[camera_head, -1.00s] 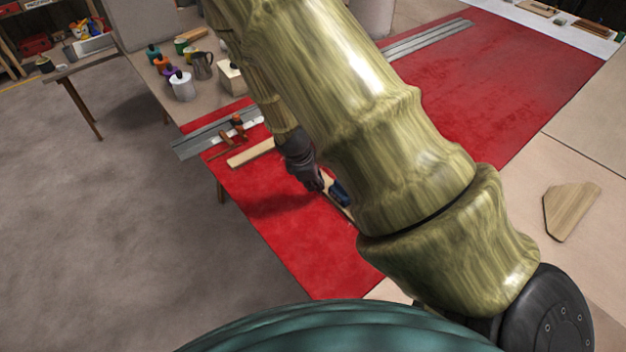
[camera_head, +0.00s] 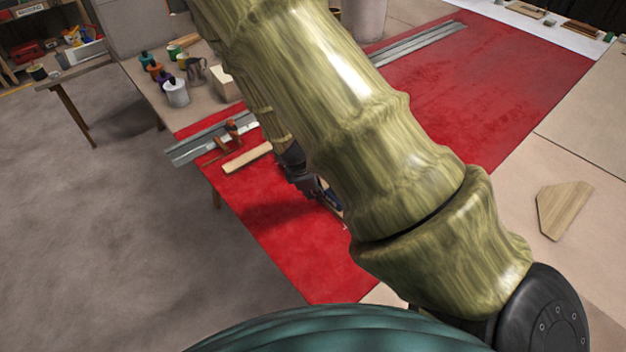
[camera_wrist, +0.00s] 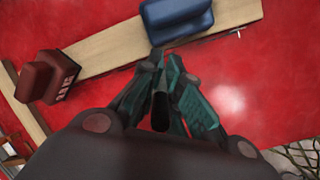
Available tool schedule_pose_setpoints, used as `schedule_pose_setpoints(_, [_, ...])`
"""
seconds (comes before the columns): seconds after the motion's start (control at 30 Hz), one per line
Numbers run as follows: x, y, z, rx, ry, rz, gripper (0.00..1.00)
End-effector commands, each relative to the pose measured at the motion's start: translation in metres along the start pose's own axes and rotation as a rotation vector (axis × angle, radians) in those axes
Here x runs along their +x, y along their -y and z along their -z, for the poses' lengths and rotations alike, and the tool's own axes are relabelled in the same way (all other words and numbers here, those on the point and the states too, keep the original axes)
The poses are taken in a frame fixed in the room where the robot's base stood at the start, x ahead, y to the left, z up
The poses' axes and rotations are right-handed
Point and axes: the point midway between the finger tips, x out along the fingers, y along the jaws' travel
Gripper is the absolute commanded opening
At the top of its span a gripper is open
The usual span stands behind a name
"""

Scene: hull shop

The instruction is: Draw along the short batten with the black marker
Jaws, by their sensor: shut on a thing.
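In the wrist view a pale wooden batten (camera_wrist: 108,49) lies slantwise on the red surface. A blue block (camera_wrist: 177,18) sits on it; a dark red block (camera_wrist: 46,77) stands at its left end. My gripper (camera_wrist: 160,85) has teal fingers closed around a dark, narrow thing, seemingly the black marker (camera_wrist: 160,108). The fingertips appear beside the batten's near edge, close to the blue block; whether the marker tip touches anything is hidden. In the head view my gripper (camera_head: 310,188) is low over the red surface, with the blue block (camera_head: 331,196) partly behind my arm.
Another pale strip (camera_head: 247,158) and metal strips (camera_head: 198,147) with brown-handled tools (camera_head: 232,130) lie left of my gripper. Paint pots (camera_head: 176,92) and a jug (camera_head: 197,72) stand behind. A wooden offcut (camera_head: 563,209) lies at right.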

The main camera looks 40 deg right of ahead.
Motion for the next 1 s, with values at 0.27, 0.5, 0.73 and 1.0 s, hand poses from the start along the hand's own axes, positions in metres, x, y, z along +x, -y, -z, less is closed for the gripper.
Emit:
schedule_pose_setpoints(0.27, [0.001, 0.008, -0.005, 0.000, 0.001, 0.002, 0.00])
schedule_pose_setpoints(0.5, [0.001, 0.012, -0.008, 0.000, 0.001, 0.002, 0.00])
schedule_pose_setpoints(0.73, [0.001, 0.015, -0.010, 0.000, 0.001, 0.002, 0.00])
schedule_pose_setpoints(1.0, [0.000, 0.022, -0.015, 0.000, 0.001, 0.003, 0.00])
